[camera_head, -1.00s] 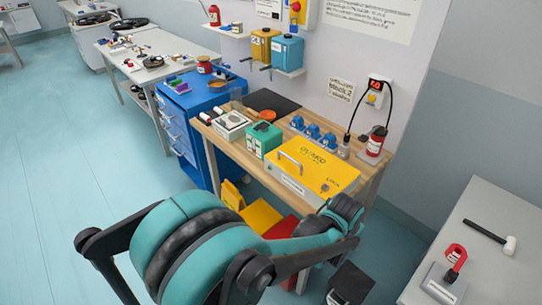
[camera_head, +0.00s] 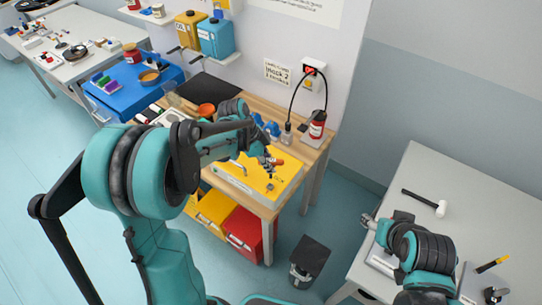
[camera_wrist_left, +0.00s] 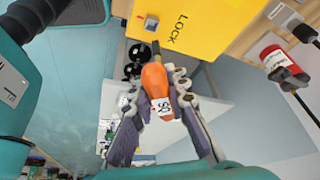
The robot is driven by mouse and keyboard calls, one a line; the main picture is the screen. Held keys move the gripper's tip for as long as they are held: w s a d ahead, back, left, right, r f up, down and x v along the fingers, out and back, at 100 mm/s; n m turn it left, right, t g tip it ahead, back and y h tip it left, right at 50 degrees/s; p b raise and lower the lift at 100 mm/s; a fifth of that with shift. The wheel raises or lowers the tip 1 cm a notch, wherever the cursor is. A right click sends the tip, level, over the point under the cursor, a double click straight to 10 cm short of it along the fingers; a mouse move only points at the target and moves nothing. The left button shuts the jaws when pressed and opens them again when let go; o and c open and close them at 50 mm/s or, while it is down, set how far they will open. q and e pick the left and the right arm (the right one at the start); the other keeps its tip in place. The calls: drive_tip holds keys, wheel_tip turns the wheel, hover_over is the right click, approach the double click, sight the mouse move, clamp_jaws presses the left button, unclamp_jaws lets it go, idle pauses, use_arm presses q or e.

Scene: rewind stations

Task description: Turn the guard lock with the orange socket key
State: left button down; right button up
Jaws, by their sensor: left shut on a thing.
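My left gripper (camera_wrist_left: 162,88) is shut on the orange handle of the socket key (camera_wrist_left: 156,82) in the left wrist view. The key's shaft points up the picture to the yellow guard box (camera_wrist_left: 205,25). A small pale metal lock (camera_wrist_left: 151,22) sits beside the word LOCK on the box. The shaft's tip is close below it; I cannot tell if they touch. In the head view my left gripper (camera_head: 268,160) is above the right part of the yellow guard box (camera_head: 240,172). My right gripper (camera_head: 371,222) is over the grey table at right; its fingers are too small to read.
The wooden bench (camera_head: 318,141) carries blue parts and a red bottle (camera_head: 317,124) behind the box. Yellow and red bins (camera_head: 243,230) stand below. A hammer (camera_head: 425,202) lies on the grey table (camera_head: 410,172). A dark bin (camera_head: 310,258) stands on the floor between.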

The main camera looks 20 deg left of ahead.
use_arm(q)
drive_tip(key=n, duration=0.1)
drive_tip(key=n+t, duration=0.1)
drive_tip(key=shift+s+d+r+n, duration=0.1)
drive_tip(key=shift+s+r+n, duration=0.05)
drive_tip(key=shift+s+n, duration=0.2)
drive_tip(key=n, duration=0.2)
drive_tip(key=n+t+y+p, duration=0.1)
drive_tip(key=n, duration=0.1)
drive_tip(key=shift+w+n, duration=0.2)
drive_tip(key=shift+n, duration=0.05)
drive_tip(key=shift+n+t+y, duration=0.3)
drive_tip(key=shift+n+y, duration=0.2)
drive_tip(key=shift+n, duration=0.2)
drive_tip(key=shift+n+y, duration=0.3)
drive_tip(key=shift+n, duration=0.9)
wheel_tip(320, 180, down, 3)
drive_tip(key=b, duration=0.3)
drive_tip(key=shift+f, duration=0.2)
drive_tip(key=shift+s+r, duration=0.15)
drive_tip(key=shift+f, duration=0.2)
drive_tip(key=shift+f+b, duration=0.45)
drive_tip(key=shift+b, duration=0.15)
